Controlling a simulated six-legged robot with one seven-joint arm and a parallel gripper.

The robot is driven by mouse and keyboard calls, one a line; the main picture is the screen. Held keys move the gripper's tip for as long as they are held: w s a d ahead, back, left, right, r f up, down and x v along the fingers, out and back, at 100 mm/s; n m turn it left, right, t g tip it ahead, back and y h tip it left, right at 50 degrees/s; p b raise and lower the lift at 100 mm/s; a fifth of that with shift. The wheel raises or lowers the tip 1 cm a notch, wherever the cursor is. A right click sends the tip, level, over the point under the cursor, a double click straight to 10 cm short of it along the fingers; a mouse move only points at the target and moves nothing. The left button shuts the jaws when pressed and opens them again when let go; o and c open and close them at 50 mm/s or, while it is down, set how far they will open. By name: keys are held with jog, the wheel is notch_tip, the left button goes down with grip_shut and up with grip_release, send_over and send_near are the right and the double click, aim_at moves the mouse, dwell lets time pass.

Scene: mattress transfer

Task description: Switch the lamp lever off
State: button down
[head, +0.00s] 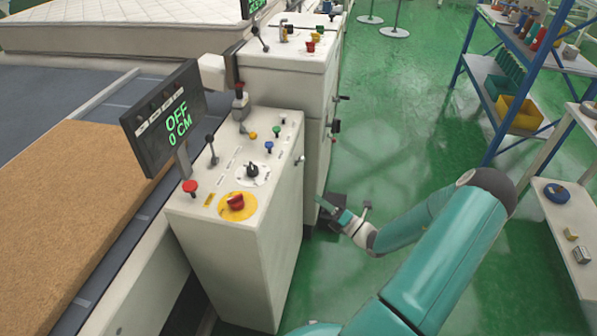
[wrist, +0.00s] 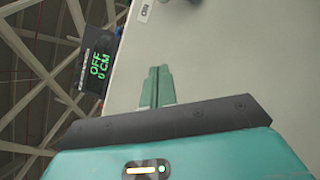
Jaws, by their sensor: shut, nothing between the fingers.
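No lever in view is clearly marked as the lamp's. A small lever (head: 300,159) sticks out at the upper right side of the near console (head: 235,245). A black-knobbed lever (head: 211,148) stands on the console top. A small white label (wrist: 145,10), with lettering that seems to read ON, is on the pale panel at the top of the wrist view. My gripper (head: 326,205) is low, to the right of the near console. Its green fingers (wrist: 157,84) are together and empty in the wrist view, in front of the pale panel.
The display (head: 163,118) on the console reads OFF and 0 CM. A red knob on a yellow plate (head: 236,206) and several buttons are on the console top. A taller cabinet (head: 285,85) stands behind. Blue shelving (head: 510,75) is at the right, with open green floor (head: 400,130) between.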

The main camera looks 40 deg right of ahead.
jog(key=shift+s+d+f+m+t+h, duration=0.2)
jog(key=shift+d+f+m+h, duration=0.15)
jog(key=shift+d+m+h, duration=0.25)
jog(key=shift+s+d+f+m+t+h, duration=0.2)
jog(key=shift+d+f+m+h, duration=0.2)
jog(key=shift+m+h, duration=0.3)
send_near(300, 160)
jog(key=w+a+f, duration=0.1)
jog(key=w+a, duration=0.2)
jog(key=shift+w+d+r, duration=0.4)
jog(key=shift+w+d, duration=0.15)
jog(key=shift+w, duration=0.2)
jog(key=shift+w+d+r, duration=0.4)
jog(key=shift+w+d, duration=0.15)
jog(key=shift+w, duration=0.15)
